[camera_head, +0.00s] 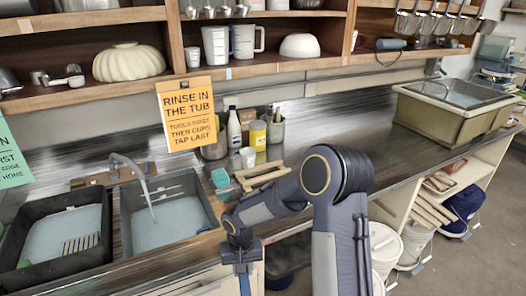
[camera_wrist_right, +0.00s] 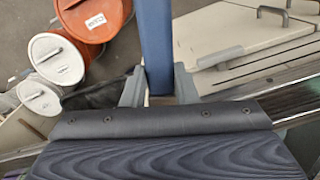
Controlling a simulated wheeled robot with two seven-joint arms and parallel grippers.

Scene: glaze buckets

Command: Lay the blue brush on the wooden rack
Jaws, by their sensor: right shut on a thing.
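The wooden rack (camera_head: 262,176) lies on the steel counter, right of the sinks, as a small pale frame with bars. My right gripper (camera_head: 241,256) hangs in front of the counter edge, below and nearer than the rack. In the right wrist view its fingers (camera_wrist_right: 157,92) are shut on a flat blue bar, which I take as the handle of the blue brush (camera_wrist_right: 155,42). In the head view a dark blue strip (camera_head: 245,284) shows under the gripper. The bristles are not visible. My left gripper is not in view.
Two sink basins (camera_head: 160,232) with a tap are at left. A teal sponge (camera_head: 220,178), a yellow container (camera_head: 258,138) and bottles stand beside or behind the rack. An orange sign (camera_head: 188,112) hangs above. Lidded buckets (camera_wrist_right: 60,60) are below.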

